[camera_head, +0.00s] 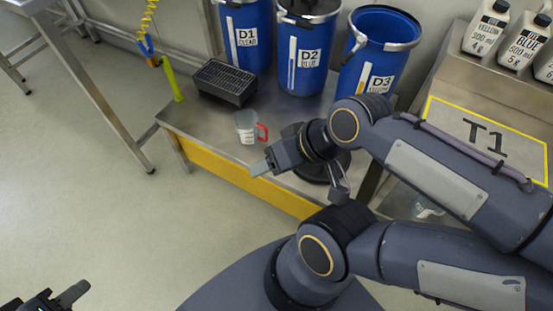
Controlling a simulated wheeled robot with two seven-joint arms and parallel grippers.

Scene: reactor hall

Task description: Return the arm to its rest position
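My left gripper (62,296) shows only in part at the bottom left corner. One dark finger points up and to the right over bare floor, and the rest is cut off by the frame edge. My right arm (430,175) comes in from the right, folded, with its upper link above the lower one. My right gripper (270,165) is over the front part of the steel table, just below a beaker with a red handle (246,128). It looks apart from the beaker. The view does not show clearly how far its fingers are apart.
The steel table (205,125) has a yellow front edge. It bears a black rack (226,80) and blue drums (251,35). A round black base shows partly behind my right gripper. White bottles (487,30) stand by a panel marked T1 (490,137).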

